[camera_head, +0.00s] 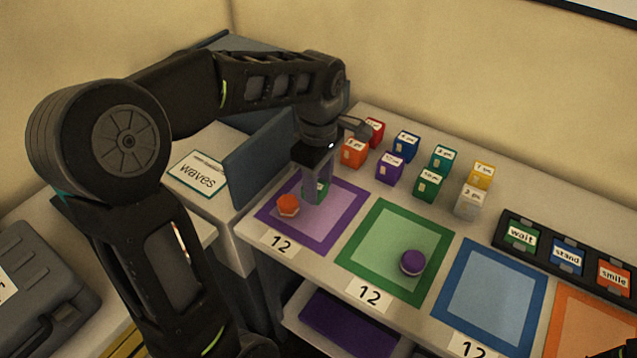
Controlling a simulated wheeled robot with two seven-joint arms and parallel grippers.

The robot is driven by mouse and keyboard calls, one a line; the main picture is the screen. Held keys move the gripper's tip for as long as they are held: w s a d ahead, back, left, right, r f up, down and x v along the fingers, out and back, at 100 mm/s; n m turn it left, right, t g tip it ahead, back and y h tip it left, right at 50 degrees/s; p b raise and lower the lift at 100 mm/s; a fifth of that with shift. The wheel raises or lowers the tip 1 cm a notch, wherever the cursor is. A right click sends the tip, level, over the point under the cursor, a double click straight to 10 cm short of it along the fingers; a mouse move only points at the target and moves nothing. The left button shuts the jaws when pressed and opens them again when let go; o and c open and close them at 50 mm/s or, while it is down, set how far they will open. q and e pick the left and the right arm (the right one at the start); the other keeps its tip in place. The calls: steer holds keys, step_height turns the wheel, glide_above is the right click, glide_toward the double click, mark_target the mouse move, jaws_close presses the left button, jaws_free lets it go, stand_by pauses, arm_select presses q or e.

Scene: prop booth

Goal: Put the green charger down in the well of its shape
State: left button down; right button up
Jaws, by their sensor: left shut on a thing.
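My left gripper (316,190) points down over the purple-bordered square (337,234) and is shut on a small green thing, taken to be the green charger (319,187). The fingers hide most of it, so its shape does not show. It is at or just above the square; I cannot tell if it touches. An orange many-sided piece (288,205) lies just left of the gripper on the same square. No well of matching shape can be made out.
A green square (356,262) holds a round purple piece (412,262). Blue (490,296) and orange squares lie further right. Several small coloured boxes (390,168) stand behind. A black rack (567,256) holds word cards. A blue-grey panel (262,155) stands close left of the gripper.

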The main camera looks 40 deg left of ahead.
arm_select(q)
steer(key=w+d+f+m, duration=0.2)
steer(key=w+d+m, duration=0.1)
steer(key=m, duration=0.2)
steer(key=w+d+f+m, duration=0.2)
steer(key=w+d+m, duration=0.1)
steer(key=m, duration=0.3)
steer(key=w+d+f+m, duration=0.2)
steer(key=w+d+m, duration=0.1)
steer(key=d+m, duration=0.2)
steer(key=shift+w+m, duration=0.35)
steer(key=shift+m, duration=0.35)
steer(key=shift+w+d+f+m, duration=0.2)
steer(key=shift+d+m, duration=0.1)
steer(key=shift+m, duration=0.2)
